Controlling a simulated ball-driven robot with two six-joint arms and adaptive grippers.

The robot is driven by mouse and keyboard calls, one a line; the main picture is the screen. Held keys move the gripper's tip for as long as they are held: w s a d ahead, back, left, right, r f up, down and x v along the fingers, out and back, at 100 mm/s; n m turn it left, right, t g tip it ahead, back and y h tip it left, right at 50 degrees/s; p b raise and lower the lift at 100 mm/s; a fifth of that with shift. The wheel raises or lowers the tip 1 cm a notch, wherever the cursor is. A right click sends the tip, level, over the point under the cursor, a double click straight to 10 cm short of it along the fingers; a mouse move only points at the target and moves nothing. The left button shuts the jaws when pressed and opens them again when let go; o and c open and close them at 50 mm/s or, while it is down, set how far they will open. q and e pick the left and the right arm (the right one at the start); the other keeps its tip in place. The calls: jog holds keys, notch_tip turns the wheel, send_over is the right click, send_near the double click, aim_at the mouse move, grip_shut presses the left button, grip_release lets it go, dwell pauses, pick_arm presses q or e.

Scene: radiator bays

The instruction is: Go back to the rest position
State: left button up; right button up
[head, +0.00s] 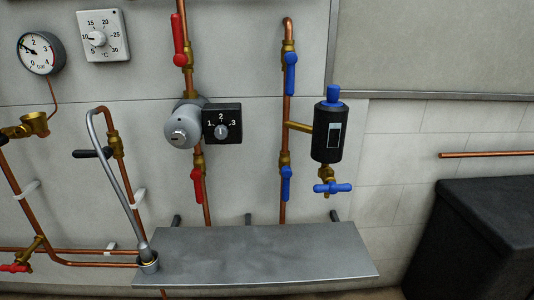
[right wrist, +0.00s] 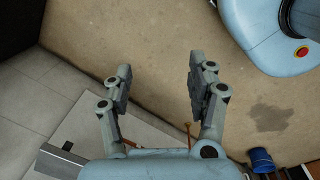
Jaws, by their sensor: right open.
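My right gripper (right wrist: 158,90) shows in the right wrist view. Its two grey fingers are spread apart with nothing between them, above a brown floor (right wrist: 150,40). Neither gripper shows in the head view, so my left gripper is out of sight.
In the head view, a grey metal shelf (head: 250,258) juts from the wall below copper pipes, a pump with a dial (head: 221,124) and a black cylinder with a blue cap (head: 328,130). A pressure gauge (head: 41,53) and thermostat (head: 103,36) hang upper left. A black box (head: 480,240) stands right.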

jog(key=s+d+f+m, duration=0.1)
jog(key=s+f+m, duration=0.1)
jog(key=s+f, duration=0.3)
jog(key=s+d+f+m+b, duration=0.1)
jog(key=s+f+m, duration=0.2)
jog(key=s, duration=1)
jog(key=s+d+f+m+b, duration=0.1)
jog(key=s+f+m, duration=0.2)
jog(key=s+f, duration=0.3)
jog(key=shift+s+d+f, duration=0.3)
jog(key=shift+s+f, duration=0.05)
jog(key=shift+s, duration=1.75)
